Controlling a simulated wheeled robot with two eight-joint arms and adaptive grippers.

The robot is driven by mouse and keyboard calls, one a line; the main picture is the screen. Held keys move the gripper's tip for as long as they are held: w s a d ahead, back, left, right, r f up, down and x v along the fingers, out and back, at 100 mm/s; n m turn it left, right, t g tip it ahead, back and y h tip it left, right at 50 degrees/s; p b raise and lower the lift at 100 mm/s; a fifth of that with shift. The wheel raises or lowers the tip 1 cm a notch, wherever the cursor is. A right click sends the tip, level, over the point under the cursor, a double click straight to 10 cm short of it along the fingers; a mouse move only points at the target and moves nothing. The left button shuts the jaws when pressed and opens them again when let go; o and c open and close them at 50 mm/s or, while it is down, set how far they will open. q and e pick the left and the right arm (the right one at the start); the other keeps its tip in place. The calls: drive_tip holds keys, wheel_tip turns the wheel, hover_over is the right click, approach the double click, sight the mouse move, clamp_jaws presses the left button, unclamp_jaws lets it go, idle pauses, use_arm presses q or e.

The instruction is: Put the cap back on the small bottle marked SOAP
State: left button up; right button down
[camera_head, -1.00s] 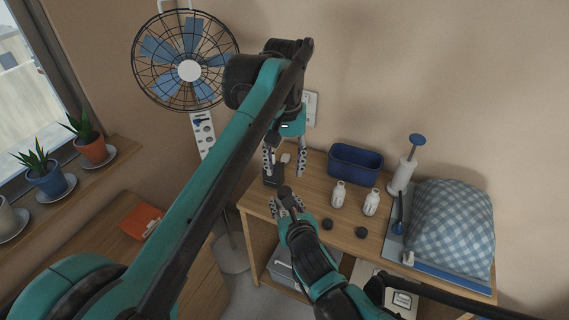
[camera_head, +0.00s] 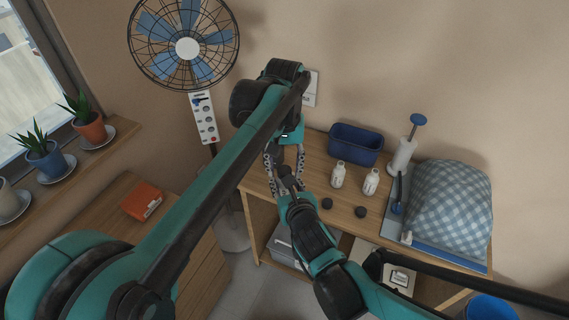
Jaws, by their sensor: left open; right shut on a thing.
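Two small white bottles stand upright on the wooden table, a left one (camera_head: 338,175) and a right one (camera_head: 371,182). Their labels are too small to read, so I cannot tell which is marked SOAP. Two dark round caps, a left one (camera_head: 327,203) and a right one (camera_head: 360,212), lie on the table in front of them. My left gripper (camera_head: 285,165) points down at the table's left end, its fingers apart. My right gripper (camera_head: 289,187) is just in front of and partly between them, shut on a small dark thing that is mostly hidden. Both grippers are left of the bottles.
A blue bin (camera_head: 356,144) stands behind the bottles. A fan (camera_head: 187,48) stands at the back left. Table around the caps is clear.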

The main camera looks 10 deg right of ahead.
use_arm(q)
clamp_jaws()
drive_tip(key=shift+o, duration=0.8)
unclamp_jaws()
wheel_tip(320, 180, up, 12)
